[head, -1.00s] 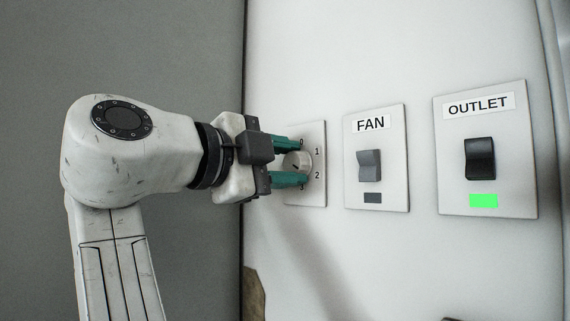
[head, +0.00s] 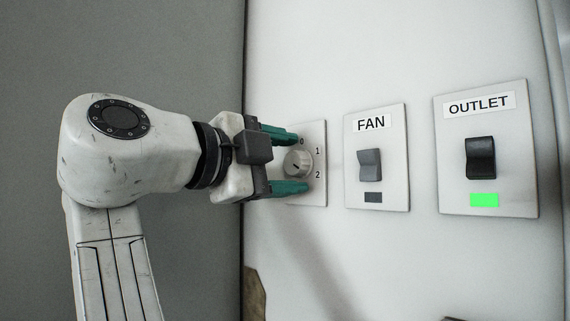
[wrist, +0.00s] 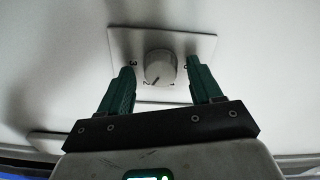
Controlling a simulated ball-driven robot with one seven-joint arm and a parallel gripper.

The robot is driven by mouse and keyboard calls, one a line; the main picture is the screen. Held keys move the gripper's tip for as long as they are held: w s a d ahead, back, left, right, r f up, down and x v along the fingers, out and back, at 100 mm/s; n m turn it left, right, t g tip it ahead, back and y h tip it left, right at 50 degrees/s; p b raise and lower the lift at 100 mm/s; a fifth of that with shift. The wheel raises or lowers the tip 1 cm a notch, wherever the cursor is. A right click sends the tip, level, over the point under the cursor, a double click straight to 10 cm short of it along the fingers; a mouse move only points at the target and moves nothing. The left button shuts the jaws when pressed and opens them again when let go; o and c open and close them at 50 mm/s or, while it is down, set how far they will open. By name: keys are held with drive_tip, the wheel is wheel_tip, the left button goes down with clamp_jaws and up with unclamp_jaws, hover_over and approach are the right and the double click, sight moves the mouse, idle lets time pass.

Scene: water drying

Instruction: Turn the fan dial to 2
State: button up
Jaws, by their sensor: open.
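The fan dial is a round, light grey knob (head: 298,163) on a white wall plate (head: 318,193). In the head view, 0, 1 and 2 show around it; in the wrist view, a 3 shows left of the knob (wrist: 160,68). The knob's dark mark slants down and appears to point toward 2. My gripper (head: 298,162) is open, with one teal finger above the knob and one below in the head view. The wrist view shows my gripper (wrist: 162,82) with a gap between each finger and the knob.
Right of the dial is a FAN plate (head: 400,190) with a grey rocker switch (head: 370,164) and a dark indicator (head: 373,198). Further right is an OUTLET plate (head: 515,190) with a black switch (head: 480,158) and a lit green indicator (head: 484,200). The wall between plates is clear.

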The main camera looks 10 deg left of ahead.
drive_tip(key=b+v, duration=0.2)
drive_tip(key=v, duration=0.8)
drive_tip(key=shift+s+a, duration=0.2)
drive_tip(key=shift+s, duration=0.05)
